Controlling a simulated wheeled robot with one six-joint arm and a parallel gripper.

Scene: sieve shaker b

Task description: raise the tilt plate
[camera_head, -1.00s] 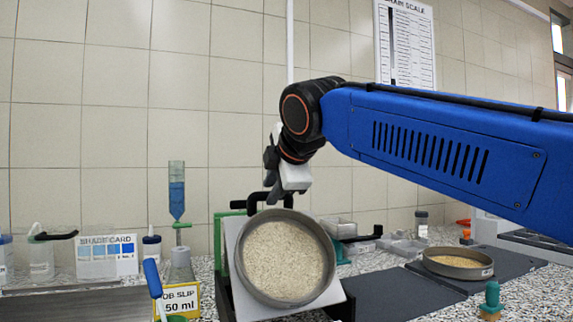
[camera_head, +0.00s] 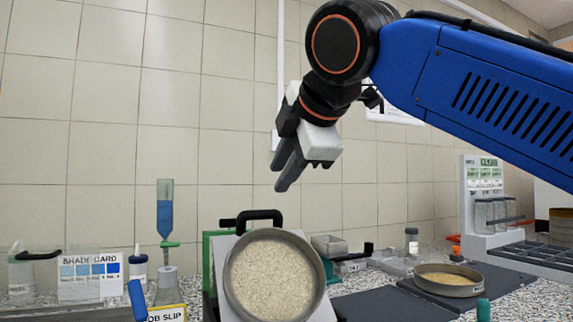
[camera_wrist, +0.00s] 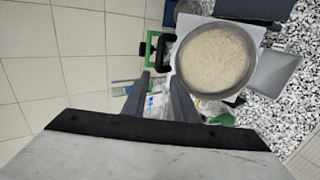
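The white tilt plate (camera_head: 327,311) stands tilted up in a green frame (camera_head: 208,245), with a round metal sieve of pale grains (camera_head: 272,277) on its face. A black handle (camera_head: 259,216) rises at the plate's top edge. In the wrist view the plate (camera_wrist: 262,30), the sieve (camera_wrist: 215,58) and the handle (camera_wrist: 166,50) also show. My gripper (camera_head: 281,178) hangs above the handle, apart from it, with its fingers pointing down. In the wrist view its two fingers (camera_wrist: 160,78) are apart with nothing between them.
A shade card (camera_head: 90,278), bottles and a blue-filled funnel (camera_head: 165,210) stand at left. At right are a second sieve (camera_head: 449,281) on a dark mat, small trays and a jar rack (camera_head: 490,205). The tiled wall is close behind.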

